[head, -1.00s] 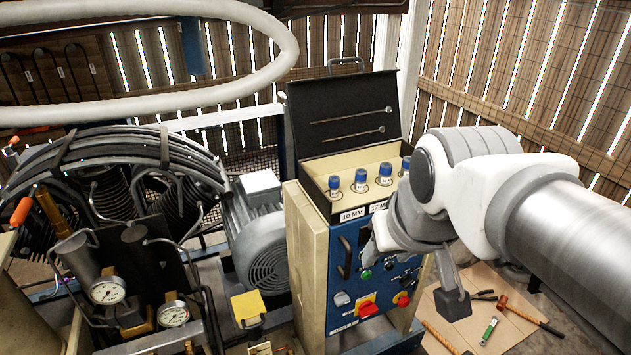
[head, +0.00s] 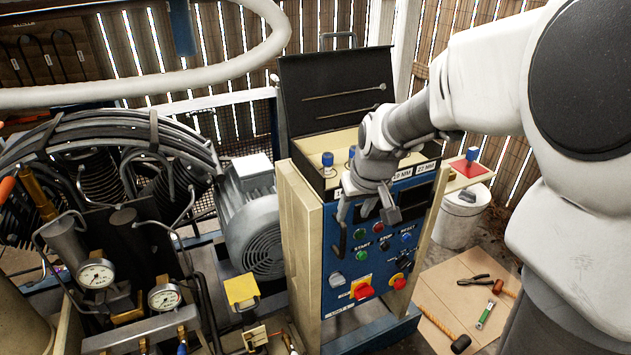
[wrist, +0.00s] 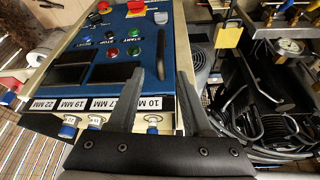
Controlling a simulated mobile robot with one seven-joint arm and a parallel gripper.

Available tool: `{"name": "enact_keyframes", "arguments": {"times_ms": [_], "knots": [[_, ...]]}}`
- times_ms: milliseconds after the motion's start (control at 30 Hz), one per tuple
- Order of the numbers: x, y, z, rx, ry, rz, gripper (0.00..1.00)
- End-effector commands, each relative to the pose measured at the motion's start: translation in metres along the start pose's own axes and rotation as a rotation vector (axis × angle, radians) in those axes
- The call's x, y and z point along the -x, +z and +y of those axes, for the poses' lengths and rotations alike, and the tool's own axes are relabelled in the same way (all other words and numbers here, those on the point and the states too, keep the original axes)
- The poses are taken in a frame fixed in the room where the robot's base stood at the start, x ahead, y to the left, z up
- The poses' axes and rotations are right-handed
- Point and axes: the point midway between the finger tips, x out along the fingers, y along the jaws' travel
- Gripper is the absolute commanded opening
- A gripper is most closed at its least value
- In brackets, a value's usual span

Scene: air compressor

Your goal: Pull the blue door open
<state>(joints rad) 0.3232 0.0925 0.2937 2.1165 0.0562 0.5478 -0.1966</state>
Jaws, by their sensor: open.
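The blue door (head: 343,265) is the front panel of a beige cabinet, with buttons, knobs and a display, and it looks shut. Its black bar handle (head: 341,238) is upright near the left edge. In the wrist view the handle (wrist: 166,62) lies ahead, between the lines of the two fingers. My gripper (head: 366,208) is open in front of the upper part of the door, close to the handle; contact cannot be told. The wrist view shows both fingers (wrist: 160,75) apart with nothing held. The arm hides part of the cabinet top.
An open black lid (head: 335,95) stands above a tray of blue-capped bottles (head: 327,160). A motor (head: 255,225) and gauges are at left. Red and yellow switches (head: 362,288) stick out of the door. Tools lie on a board (head: 450,290) at lower right, near a white bucket (head: 462,215).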

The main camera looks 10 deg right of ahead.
Motion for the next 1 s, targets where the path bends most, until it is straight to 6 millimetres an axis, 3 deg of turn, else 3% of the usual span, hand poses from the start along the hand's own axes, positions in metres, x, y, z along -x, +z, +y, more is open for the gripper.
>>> {"name": "enact_keyframes", "arguments": {"times_ms": [600,800,1000], "knots": [[-0.127,0.002,-0.002,0.001,-0.002,-0.003,0.5],[-0.152,0.001,-0.001,0.001,-0.001,-0.002,0.5],[-0.161,0.001,-0.001,0.0,-0.001,0.0,0.5]]}}
